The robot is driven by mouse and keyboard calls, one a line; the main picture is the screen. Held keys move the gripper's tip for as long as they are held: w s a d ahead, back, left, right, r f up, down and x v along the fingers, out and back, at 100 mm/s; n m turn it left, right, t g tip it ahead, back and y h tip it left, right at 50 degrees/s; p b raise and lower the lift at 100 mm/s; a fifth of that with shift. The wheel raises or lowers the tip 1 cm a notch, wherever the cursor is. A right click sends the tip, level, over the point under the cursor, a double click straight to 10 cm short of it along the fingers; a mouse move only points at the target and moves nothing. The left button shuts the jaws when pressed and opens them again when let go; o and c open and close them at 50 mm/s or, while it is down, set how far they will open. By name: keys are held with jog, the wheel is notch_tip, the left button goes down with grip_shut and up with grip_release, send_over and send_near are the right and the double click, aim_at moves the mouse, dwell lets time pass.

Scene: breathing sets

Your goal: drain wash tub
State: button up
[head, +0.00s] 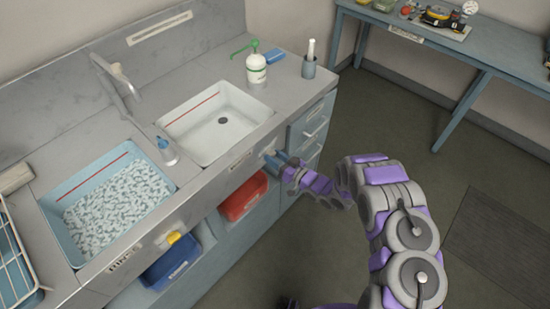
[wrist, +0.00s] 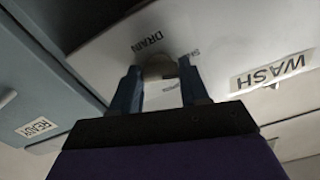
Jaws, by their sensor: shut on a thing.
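The right-hand tub (head: 215,128) is a white basin with a red line and a dark drain hole in its floor. It looks empty. A WASH label (wrist: 272,72) shows upside down on the panel beside my gripper in the wrist view. My gripper (head: 271,159) is at the counter's front panel, below the right tub's front right corner. In the wrist view, my gripper's (wrist: 160,78) blue fingers are shut on a rounded grey drain knob (wrist: 158,66). The word DRAIN is printed beside the knob; a second word is partly hidden by a finger.
The left tub (head: 75,187) holds foamy or rippled liquid, with a yellow knob (head: 173,237) on the panel below. Red (head: 243,197) and blue (head: 170,262) bins sit underneath. A pump bottle (head: 256,68) and a cup (head: 308,66) stand on the counter.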

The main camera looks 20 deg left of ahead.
jog(key=n+b, duration=0.1)
jog(key=n, duration=0.2)
jog(key=shift+d, duration=0.1)
jog(key=shift+w, duration=0.1)
jog(key=o, duration=1)
jog(key=shift+d, duration=0.15)
jog(key=shift+o, duration=0.3)
jog(key=p+v, duration=0.2)
jog(key=v, duration=1.5)
jog(key=shift+d+f, duration=0.1)
jog(key=shift+d, duration=0.05)
